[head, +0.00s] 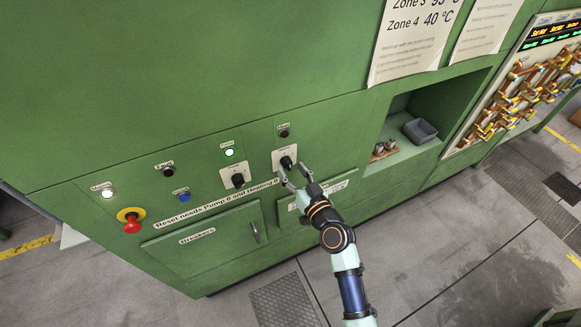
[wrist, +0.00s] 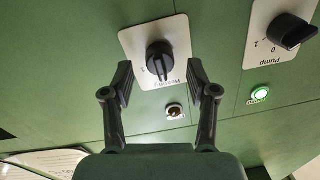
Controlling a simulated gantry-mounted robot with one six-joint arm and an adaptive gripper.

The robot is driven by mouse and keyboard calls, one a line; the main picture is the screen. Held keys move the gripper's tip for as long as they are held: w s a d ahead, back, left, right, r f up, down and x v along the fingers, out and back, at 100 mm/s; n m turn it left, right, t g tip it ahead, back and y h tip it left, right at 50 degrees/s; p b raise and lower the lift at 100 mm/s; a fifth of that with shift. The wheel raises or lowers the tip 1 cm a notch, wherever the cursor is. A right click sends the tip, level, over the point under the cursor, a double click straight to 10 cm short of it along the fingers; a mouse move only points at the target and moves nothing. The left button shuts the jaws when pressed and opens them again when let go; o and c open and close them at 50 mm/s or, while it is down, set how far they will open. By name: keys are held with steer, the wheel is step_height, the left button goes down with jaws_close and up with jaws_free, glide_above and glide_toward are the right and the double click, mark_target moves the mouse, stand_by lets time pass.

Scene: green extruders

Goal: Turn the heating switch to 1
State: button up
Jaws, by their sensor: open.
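The heating switch (head: 286,162) is a black rotary knob on a white plate on the green cabinet front. In the wrist view the heating switch (wrist: 160,60) sits on its plate (wrist: 134,42), labelled Heating upside down, with its grip ridge roughly upright in the picture. My gripper (head: 292,171) is open in front of it. In the wrist view the dark fingers of my gripper (wrist: 160,82) stand left and right of the knob, with a gap on both sides. Nothing is held. How far the fingertips are from the plate is hard to tell.
The pump switch (wrist: 293,30) is beside it, with a lit green lamp (wrist: 261,92). The heating lamp (wrist: 175,111) is dark. A red emergency button (head: 132,224), a drawer or door marked Breakers (head: 205,238) and an open recess (head: 410,130) are nearby.

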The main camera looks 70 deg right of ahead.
steer(key=shift+x, duration=0.9)
steer(key=shift+c, duration=0.2)
jaws_close()
steer(key=shift+m, duration=0.4)
steer(key=m+b, duration=0.1)
steer(key=m, duration=1)
steer(key=shift+h, duration=0.4)
steer(key=shift+m, duration=0.4)
